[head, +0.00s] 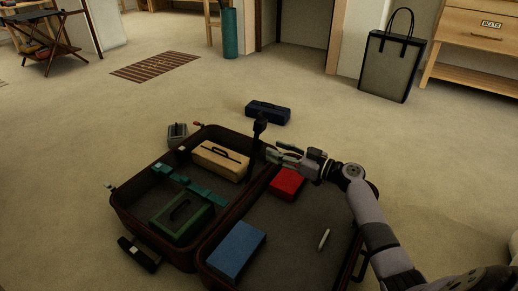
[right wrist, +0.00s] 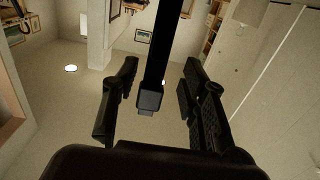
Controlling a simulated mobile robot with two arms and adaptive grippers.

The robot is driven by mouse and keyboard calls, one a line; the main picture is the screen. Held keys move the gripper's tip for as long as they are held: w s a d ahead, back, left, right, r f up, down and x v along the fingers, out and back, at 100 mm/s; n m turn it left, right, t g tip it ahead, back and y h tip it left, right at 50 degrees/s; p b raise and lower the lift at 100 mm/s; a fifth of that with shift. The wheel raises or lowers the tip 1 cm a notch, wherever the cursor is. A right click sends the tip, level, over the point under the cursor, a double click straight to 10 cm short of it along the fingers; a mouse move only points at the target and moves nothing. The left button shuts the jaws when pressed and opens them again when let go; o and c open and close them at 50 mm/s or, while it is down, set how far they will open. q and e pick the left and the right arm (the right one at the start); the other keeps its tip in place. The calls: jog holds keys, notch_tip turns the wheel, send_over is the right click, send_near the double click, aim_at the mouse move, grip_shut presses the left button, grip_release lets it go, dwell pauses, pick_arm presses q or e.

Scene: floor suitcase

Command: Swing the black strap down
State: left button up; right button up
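The black strap (head: 261,128) stands up at the far edge of the open suitcase (head: 118,205), near the middle divide, its dark end raised. In the right wrist view the strap (right wrist: 165,45) hangs down the middle, with a square buckle-like end (right wrist: 149,101) between my fingers. My right gripper (head: 280,154) reaches in from the right, close to the strap. In the right wrist view its fingers (right wrist: 158,100) are apart, with gaps visible on both sides of the strap. My left gripper is not in view.
The suitcase holds a beige case (head: 221,161), a green case (head: 181,219), a red box (head: 287,183), a blue box (head: 234,250) and a white stick (head: 324,240). A dark blue case (head: 268,112) and a grey case (head: 177,134) lie beyond it. The surrounding floor is mostly clear.

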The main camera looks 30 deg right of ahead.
aim_at(262, 145)
jog(key=b+x, duration=0.2)
jog(key=x, duration=0.5)
jog(key=shift+w+a, duration=0.1)
jog(key=shift+c, duration=0.4)
grip_shut()
